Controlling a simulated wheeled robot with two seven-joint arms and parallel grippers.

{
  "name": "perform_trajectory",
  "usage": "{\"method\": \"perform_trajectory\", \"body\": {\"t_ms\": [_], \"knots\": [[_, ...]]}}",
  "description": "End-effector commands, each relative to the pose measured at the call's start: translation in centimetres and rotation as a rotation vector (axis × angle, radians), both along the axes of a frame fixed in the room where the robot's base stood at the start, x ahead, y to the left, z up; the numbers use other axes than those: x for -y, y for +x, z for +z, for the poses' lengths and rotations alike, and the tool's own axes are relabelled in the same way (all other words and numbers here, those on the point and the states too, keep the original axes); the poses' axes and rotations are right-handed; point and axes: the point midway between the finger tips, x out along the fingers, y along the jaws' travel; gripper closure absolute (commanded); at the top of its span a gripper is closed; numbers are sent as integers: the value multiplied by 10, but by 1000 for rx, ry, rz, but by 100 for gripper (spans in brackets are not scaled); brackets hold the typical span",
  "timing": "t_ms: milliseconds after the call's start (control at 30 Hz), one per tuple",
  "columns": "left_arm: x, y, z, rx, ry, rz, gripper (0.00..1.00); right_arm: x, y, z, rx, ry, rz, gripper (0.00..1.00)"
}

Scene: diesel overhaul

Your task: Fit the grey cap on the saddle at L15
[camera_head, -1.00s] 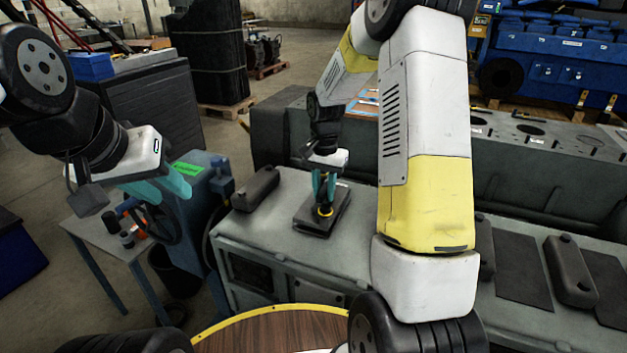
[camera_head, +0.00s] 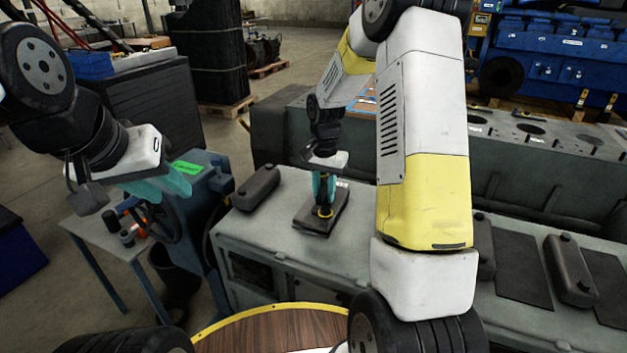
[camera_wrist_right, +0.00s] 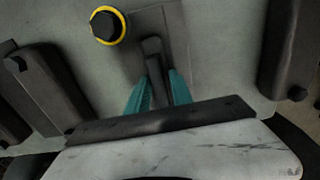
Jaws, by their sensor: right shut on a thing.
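My right gripper (camera_head: 323,196) is low over a dark flat pad (camera_head: 318,226) on the grey bench. In the right wrist view, its teal fingers (camera_wrist_right: 158,90) are shut on a dark grey piece (camera_wrist_right: 152,58). Most of that piece is hidden, so I cannot tell its full shape. A dark knob with a yellow ring (camera_wrist_right: 107,25) is just beyond the fingers; the ring also shows in the head view (camera_head: 324,211). My left gripper (camera_head: 168,189) hangs empty at the left, its fingers apart. I cannot read an L15 label.
Dark grey blocks with knobs lie on the bench (camera_head: 270,236): one at the left (camera_head: 257,187), one at the right (camera_head: 570,272). A long grey engine block (camera_head: 560,145) stands behind. My right arm covers part of the bench. A small side table (camera_head: 95,232) stands left.

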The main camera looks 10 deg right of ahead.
Motion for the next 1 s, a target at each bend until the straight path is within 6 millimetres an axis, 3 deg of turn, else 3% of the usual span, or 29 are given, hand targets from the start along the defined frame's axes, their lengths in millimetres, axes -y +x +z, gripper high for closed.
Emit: {"method": "perform_trajectory", "body": {"t_ms": [1000], "knots": [[0,0,0,0,0,0,64,0,1,-7,3,1,0,100]]}}
